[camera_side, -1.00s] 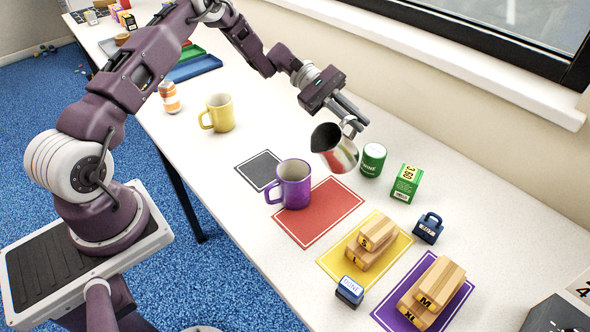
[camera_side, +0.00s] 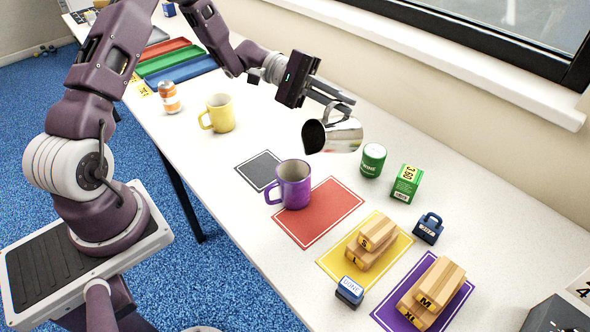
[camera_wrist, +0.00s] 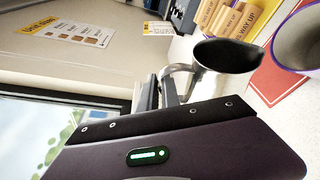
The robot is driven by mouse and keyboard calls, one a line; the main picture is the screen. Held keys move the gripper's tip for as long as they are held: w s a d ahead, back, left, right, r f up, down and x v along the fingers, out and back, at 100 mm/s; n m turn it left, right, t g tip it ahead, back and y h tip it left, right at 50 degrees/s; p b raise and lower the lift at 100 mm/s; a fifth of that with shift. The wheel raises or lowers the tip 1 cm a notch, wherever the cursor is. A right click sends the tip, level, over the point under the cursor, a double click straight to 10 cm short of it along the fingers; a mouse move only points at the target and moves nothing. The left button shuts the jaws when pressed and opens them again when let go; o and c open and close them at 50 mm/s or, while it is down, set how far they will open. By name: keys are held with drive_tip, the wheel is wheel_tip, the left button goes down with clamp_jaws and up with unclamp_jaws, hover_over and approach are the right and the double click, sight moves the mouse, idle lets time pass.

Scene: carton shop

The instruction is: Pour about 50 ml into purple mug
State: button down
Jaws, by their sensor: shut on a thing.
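The purple mug (camera_side: 293,186) stands upright on the red mat, near its left corner; part of it shows at the right edge of the wrist view (camera_wrist: 302,38). My gripper (camera_side: 328,93) is shut on the handle of a shiny steel pitcher (camera_side: 343,136). The pitcher hangs in the air above and to the right of the mug, apart from it. It is tilted far over, its dark mouth facing left toward the mug's side. The pitcher also shows in the wrist view (camera_wrist: 215,82). No stream of liquid is visible, and the insides are too dark to tell the level.
A yellow mug (camera_side: 221,113) and an orange can (camera_side: 169,97) stand further back left. A green tin (camera_side: 373,160) and a green box (camera_side: 406,183) stand right of the pitcher. Wooden blocks (camera_side: 371,238) lie on the yellow mat. The dark mat (camera_side: 259,170) is bare.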

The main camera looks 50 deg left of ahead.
sight(329, 108)
drive_tip(key=shift+s+r+m, duration=0.3)
drive_tip(key=shift+s, duration=0.05)
drive_tip(key=shift+s+a+r+m+h+b, duration=0.1)
drive_tip(key=shift+s+r+m+h+b, duration=0.15)
drive_tip(key=shift+s, duration=0.35)
drive_tip(key=shift+s+r+m+h+b, duration=0.15)
drive_tip(key=shift+s+m, duration=0.2)
drive_tip(key=shift+s, duration=0.2)
drive_tip(key=shift+s+r+b, duration=0.1)
drive_tip(key=shift+b, duration=0.2)
drive_tip(key=shift+s+f+m+t+b, duration=0.35)
drive_tip(key=shift+s+m+b, duration=0.35)
drive_tip(key=shift+m, duration=0.2)
idle(1.5)
drive_tip(key=shift+w+r+n, duration=0.4)
drive_tip(key=shift+w+n, duration=0.1)
drive_tip(key=shift+w, duration=0.25)
drive_tip(key=w+n, duration=0.1)
drive_tip(key=w+f, duration=0.1)
drive_tip(key=w+n+y, duration=0.1)
drive_tip(key=shift+w+d+f+n, duration=0.25)
drive_tip(key=shift+w+f+n, duration=0.05)
drive_tip(key=shift+w+f, duration=0.05)
drive_tip(key=w+f+n+g+y+p, duration=0.2)
drive_tip(key=w+f+n+g, duration=0.4)
drive_tip(key=w+n, duration=0.4)
drive_tip(key=shift+d+p, duration=0.4)
drive_tip(key=shift+d, duration=0.05)
